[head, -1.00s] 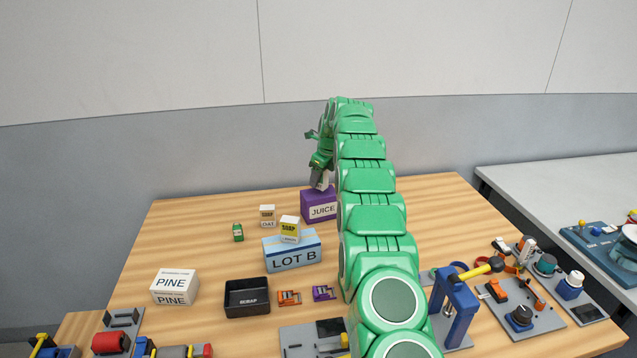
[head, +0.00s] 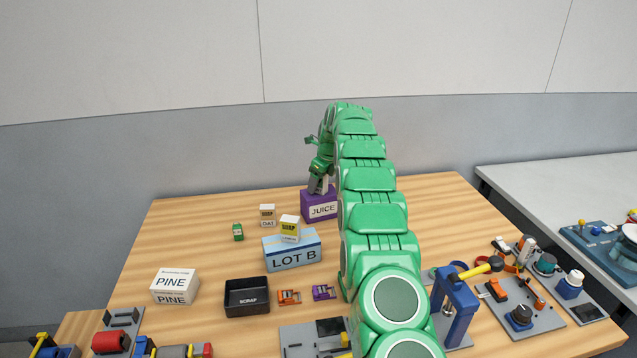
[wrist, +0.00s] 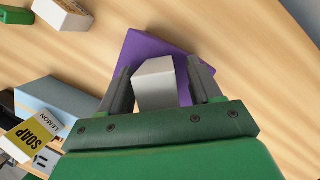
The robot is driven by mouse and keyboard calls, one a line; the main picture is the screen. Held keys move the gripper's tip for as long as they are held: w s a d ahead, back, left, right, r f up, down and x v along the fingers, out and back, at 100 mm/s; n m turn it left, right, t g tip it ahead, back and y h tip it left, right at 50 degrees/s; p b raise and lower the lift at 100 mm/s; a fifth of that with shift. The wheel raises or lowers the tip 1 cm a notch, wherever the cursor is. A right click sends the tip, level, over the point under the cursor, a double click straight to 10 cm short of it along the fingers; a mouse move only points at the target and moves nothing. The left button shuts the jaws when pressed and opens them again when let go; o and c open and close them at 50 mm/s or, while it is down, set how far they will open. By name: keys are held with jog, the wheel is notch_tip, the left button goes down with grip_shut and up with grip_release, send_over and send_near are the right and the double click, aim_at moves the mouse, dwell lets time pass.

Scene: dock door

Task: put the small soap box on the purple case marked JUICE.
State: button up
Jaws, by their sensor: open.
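The purple case marked JUICE (head: 320,208) stands at the back middle of the table; its top also shows in the wrist view (wrist: 140,48). My gripper (head: 318,188) is right above it. In the wrist view my gripper (wrist: 160,72) is open, with one finger on each side of a small whitish box (wrist: 155,84). That box is over the case's top and looks to be resting on it; its label is hidden. A yellow and white box marked LEMON SOAP (wrist: 36,136) sits on the blue LOT B box (head: 292,250), left of the case.
Tools crowd the front right. The table left of the bottle is clear.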

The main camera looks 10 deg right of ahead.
jog(key=v, duration=1.2)
jog(key=shift+r, duration=0.1)
